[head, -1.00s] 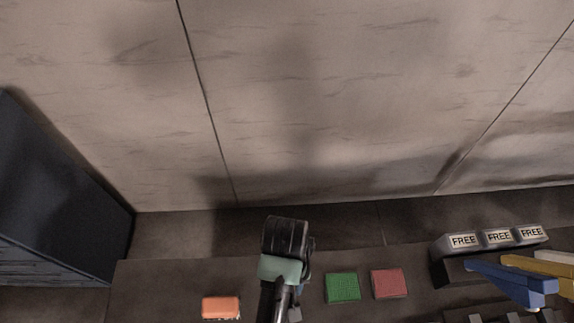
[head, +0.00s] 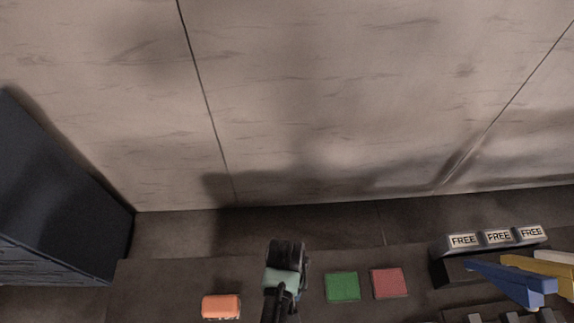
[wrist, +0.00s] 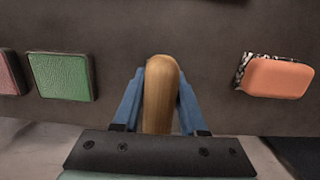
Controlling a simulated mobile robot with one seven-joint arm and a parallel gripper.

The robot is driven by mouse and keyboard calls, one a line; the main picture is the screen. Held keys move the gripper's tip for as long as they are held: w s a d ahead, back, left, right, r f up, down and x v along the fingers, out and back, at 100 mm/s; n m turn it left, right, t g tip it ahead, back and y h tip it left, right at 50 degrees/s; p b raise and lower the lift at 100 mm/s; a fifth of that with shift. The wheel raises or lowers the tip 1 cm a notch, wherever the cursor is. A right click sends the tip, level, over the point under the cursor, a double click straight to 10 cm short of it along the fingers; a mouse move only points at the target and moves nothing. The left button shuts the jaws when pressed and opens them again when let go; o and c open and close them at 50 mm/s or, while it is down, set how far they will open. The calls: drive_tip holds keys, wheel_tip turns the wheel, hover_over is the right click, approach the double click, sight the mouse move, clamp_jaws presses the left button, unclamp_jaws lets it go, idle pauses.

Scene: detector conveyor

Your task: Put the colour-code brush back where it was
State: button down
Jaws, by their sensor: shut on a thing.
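My gripper (wrist: 160,90) is shut on a tan, wood-coloured piece with a rounded end (wrist: 160,88), which looks like the brush. It stands out between the two blue fingers in the wrist view. Its underside and any colour mark are hidden. In the head view my arm covers the fingers and the held piece, above the dark bench (head: 160,280) between an orange block and a green pad.
The orange block (head: 221,307) with a speckled edge lies left. The green pad (head: 342,287) and red pad (head: 390,283) lie right. Farther right stand FREE-labelled blocks (head: 498,237), with blue (head: 512,280) and yellow (head: 540,265) bars near them. A dark cabinet (head: 55,200) stands left.

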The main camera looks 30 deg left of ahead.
drive_tip(key=shift+c, duration=2.2)
unclamp_jaws()
drive_tip(key=shift+f, duration=0.15)
drive_tip(key=r, duration=0.4)
drive_tip(key=w+r, duration=0.1)
drive_tip(key=r, duration=0.3)
drive_tip(key=a+r, duration=0.1)
drive_tip(key=r, duration=0.3)
drive_tip(key=shift+w+r, duration=0.15)
